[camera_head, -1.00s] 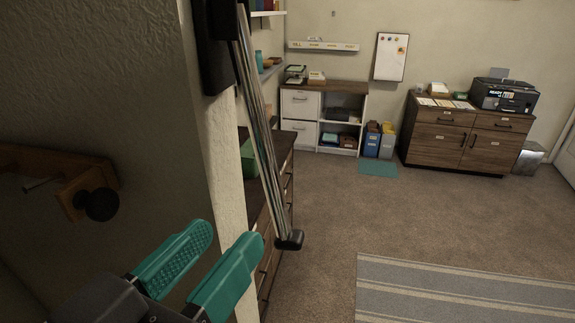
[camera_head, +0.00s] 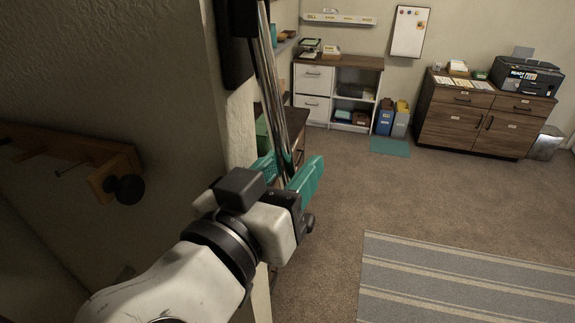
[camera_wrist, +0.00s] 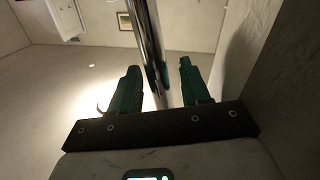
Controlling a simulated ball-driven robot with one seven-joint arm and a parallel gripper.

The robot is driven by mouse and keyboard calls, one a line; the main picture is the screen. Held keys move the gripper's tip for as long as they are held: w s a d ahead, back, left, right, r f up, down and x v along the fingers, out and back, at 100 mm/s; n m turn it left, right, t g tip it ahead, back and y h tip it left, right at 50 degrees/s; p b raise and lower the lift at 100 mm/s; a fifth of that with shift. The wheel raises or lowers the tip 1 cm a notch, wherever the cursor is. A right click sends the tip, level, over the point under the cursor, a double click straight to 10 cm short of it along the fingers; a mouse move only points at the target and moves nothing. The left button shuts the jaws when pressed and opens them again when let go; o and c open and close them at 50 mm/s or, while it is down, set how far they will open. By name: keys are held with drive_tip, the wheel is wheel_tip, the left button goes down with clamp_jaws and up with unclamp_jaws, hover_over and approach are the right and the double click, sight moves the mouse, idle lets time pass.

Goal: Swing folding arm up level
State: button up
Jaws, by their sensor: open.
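The folding arm (camera_head: 268,90) is a pair of chrome bars hanging steeply down from a black wall mount (camera_head: 237,45) on the wall's corner. Its lower stretch is partly hidden behind my gripper; a dark knob (camera_head: 308,223) beside my gripper looks like its end cap. My gripper (camera_head: 290,168) has teal fingers, spread open, one on each side of the bars. In the wrist view the bars (camera_wrist: 148,35) run between the open fingers (camera_wrist: 158,72), with a gap showing on the right finger's side. I cannot tell whether the left finger touches them.
A wooden peg rail (camera_head: 75,150) with a dark knob is on the near wall at left. A dark-topped cabinet (camera_head: 293,118) stands behind the folding arm. A white shelf unit (camera_head: 340,62), a printer (camera_head: 525,75) on a wooden cabinet (camera_head: 470,120) and a striped rug (camera_head: 450,280) lie beyond. The carpet is open.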

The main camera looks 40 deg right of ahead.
drive_tip(key=shift+c, duration=0.4)
clamp_jaws()
